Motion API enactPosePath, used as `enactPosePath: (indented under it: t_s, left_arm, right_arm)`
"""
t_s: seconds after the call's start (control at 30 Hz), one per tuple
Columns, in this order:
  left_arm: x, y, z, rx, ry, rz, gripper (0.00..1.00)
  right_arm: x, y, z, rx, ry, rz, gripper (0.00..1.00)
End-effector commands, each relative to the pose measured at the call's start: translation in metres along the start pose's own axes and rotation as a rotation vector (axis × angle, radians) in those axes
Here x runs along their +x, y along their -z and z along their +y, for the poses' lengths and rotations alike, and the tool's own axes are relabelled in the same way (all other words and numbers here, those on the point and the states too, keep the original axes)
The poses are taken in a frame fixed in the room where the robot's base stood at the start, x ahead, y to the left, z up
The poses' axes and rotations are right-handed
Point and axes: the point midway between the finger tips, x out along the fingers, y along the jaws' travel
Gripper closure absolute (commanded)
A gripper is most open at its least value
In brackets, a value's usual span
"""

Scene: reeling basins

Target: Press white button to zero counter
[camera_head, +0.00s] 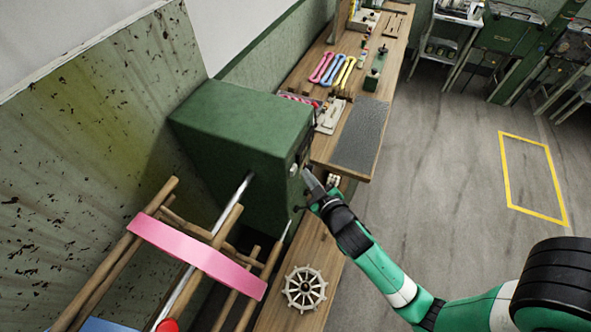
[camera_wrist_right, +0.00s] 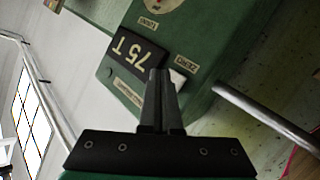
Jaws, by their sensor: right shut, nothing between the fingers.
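The green machine box (camera_head: 235,135) stands on the long bench, and its panel side (camera_head: 302,150) faces my right gripper (camera_head: 307,177). In the right wrist view, the counter (camera_wrist_right: 132,52) is a black plate with large pale characters, seen rotated. The white button (camera_wrist_right: 177,78) is a small pale patch beside the counter, partly hidden behind the fingertips. My right gripper (camera_wrist_right: 159,74) is shut and empty, with its tips in front of the panel by the button. I cannot tell whether the tips touch it. My left gripper is not in view.
A metal shaft (camera_wrist_right: 265,118) sticks out of the box near the panel. A wooden reel with a pink band (camera_head: 195,255) stands in front of the box. A spoked wheel (camera_head: 305,288) lies on the bench. Yarn skeins (camera_head: 333,70) lie farther back.

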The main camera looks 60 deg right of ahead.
Motion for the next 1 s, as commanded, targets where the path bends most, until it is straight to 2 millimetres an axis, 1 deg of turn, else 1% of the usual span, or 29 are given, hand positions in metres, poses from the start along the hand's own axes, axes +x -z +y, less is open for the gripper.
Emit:
enactPosePath:
  t_s: [0.53, 0.8, 1.0]
  left_arm:
    - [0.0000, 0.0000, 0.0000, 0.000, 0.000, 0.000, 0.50]
    - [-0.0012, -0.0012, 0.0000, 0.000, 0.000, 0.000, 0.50]
    - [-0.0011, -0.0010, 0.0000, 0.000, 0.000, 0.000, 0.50]
  right_arm:
    - [0.0001, 0.0001, 0.0000, 0.000, 0.000, 0.000, 1.00]
    - [0.0056, 0.0038, -0.0041, -0.001, 0.000, 0.000, 1.00]
    - [0.0060, 0.0042, -0.0043, 0.000, 0.000, -0.001, 1.00]
